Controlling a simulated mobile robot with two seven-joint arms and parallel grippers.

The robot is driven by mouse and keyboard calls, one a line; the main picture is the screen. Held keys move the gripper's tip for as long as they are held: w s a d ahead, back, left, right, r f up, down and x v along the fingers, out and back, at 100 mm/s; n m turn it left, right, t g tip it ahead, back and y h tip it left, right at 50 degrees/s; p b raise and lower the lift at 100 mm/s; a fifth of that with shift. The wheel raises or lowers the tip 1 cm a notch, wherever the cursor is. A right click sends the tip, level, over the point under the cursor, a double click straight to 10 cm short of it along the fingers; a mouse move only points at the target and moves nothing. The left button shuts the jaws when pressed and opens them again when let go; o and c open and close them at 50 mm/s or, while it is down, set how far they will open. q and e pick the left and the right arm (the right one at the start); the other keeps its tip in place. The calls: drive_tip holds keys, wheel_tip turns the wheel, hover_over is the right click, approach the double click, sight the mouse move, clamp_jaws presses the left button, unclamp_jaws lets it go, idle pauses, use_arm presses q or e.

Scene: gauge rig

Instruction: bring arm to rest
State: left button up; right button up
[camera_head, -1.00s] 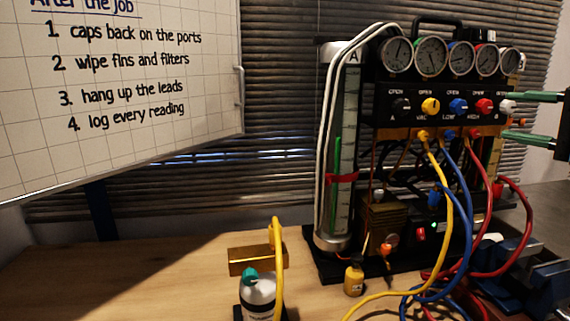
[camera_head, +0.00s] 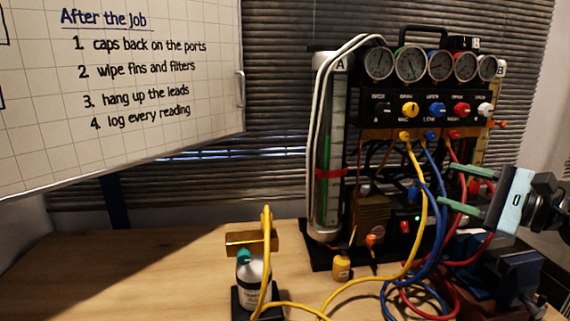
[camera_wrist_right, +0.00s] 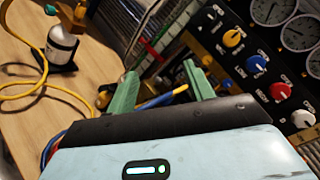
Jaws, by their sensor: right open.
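My right gripper (camera_head: 462,189) comes in from the right in the head view, in front of the lower right part of the gauge rig (camera_head: 372,118). Its two green fingers are apart, with nothing held between them. In the right wrist view the open fingers (camera_wrist_right: 160,92) point toward the rig, with blue and yellow hoses showing beyond the gap. Whether the fingers touch any hose I cannot tell. My left gripper is in neither view.
Blue hoses (camera_head: 432,240), a yellow hose (camera_head: 417,215) and red hoses hang from the rig onto the bench (camera_head: 150,280). A white bottle (camera_head: 253,281) and a small yellow bottle (camera_head: 341,266) stand on it. A blue vise-like block (camera_head: 490,268) sits below my right gripper. The bench's left side is clear.

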drive_tip(key=s+a+f+m+t+h+p, duration=0.1)
drive_tip(key=s+a+f+m+h+p, duration=0.2)
drive_tip(key=f+m, duration=0.65)
drive_tip(key=s+a+f+m+t, duration=0.1)
drive_tip(key=s+a+f+m, duration=0.3)
drive_tip(key=f+m, duration=0.6)
drive_tip(key=s+a+f+m+t+h+p, duration=0.1)
drive_tip(key=s+a+f+m+h+p, duration=0.1)
drive_tip(key=s+f+m, duration=0.55)
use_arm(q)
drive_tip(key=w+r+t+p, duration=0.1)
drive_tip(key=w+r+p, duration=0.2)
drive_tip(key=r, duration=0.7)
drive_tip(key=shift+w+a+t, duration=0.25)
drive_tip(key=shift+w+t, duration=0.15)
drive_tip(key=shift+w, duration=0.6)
use_arm(e)
drive_tip(key=s+a+f+m+g+h, duration=0.1)
drive_tip(key=s+a+f+m+g, duration=0.1)
drive_tip(key=s+f+m, duration=0.4)
drive_tip(key=s+a+f+m+g+h, duration=0.2)
drive_tip(key=s+f+m, duration=0.3)
drive_tip(key=s+m, duration=0.6)
drive_tip(key=s+a+f+m+g+h, duration=0.1)
drive_tip(key=s+f+m+g, duration=0.3)
drive_tip(key=s+m, duration=0.5)
wheel_tip(320, 180, down, 3)
drive_tip(key=shift+s+a+r+h, duration=0.15)
drive_tip(key=shift+s+a+h, duration=0.3)
drive_tip(key=shift+s, duration=0.55)
